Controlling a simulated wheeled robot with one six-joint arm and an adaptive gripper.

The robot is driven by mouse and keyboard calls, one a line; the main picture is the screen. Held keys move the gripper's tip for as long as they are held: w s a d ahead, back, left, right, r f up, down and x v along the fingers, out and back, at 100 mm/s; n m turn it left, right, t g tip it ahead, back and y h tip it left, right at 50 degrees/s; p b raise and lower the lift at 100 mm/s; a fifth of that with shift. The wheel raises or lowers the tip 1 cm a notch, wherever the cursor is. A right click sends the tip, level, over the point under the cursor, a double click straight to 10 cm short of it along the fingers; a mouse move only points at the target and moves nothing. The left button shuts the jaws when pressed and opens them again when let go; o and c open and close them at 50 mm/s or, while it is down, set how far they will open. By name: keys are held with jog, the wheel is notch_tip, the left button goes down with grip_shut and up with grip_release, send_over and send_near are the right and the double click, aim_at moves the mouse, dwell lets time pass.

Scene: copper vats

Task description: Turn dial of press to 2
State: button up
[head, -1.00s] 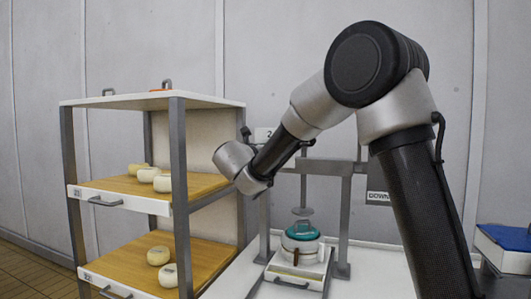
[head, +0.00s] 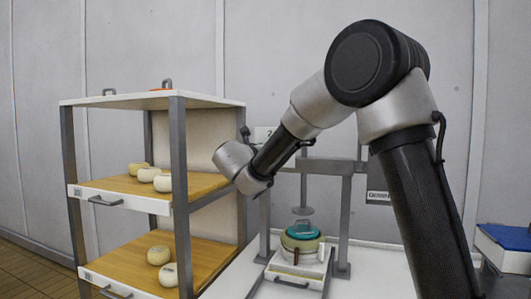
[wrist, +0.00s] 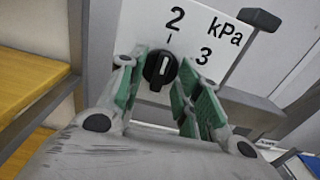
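The dial (wrist: 160,69) is a round black knob with a white mark, on a white panel (wrist: 205,20) with black 2, 3 and kPa in the wrist view. Its mark points up, close to the tick under the 2. My gripper (wrist: 163,62) has its green-padded fingers on either side of the dial; whether both pads touch it is unclear. In the head view my gripper hides the dial. The press (head: 346,210) is a grey frame with a round plate above a pale mould with a teal lid (head: 303,230).
A shelf unit (head: 178,190) with pale round cheeses stands left of the press, close to my gripper. A small sign (head: 378,197) hangs on the press's right side, partly behind my arm. A blue-topped box (head: 508,237) is at the far right.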

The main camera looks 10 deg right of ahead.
jog(key=v, duration=1.1)
jog(key=shift+s+a, duration=0.25)
jog(key=shift+s, duration=0.05)
jog(key=s+d+f+m+g+y, duration=0.3)
jog(key=s+d+f+m+g, duration=0.8)
jog(key=s+d+f+m, duration=0.45)
jog(key=s+d+m+y, duration=0.3)
jog(key=s+m, duration=0.4)
jog(key=s, duration=0.2)
jog(key=s+d+f+m+y, duration=0.1)
jog(key=s+d+m+y, duration=0.2)
jog(key=s+m, duration=0.4)
jog(key=s+y, duration=0.1)
jog(key=s, duration=0.2)
jog(key=shift+d+f, duration=0.15)
jog(key=shift+f, duration=0.15)
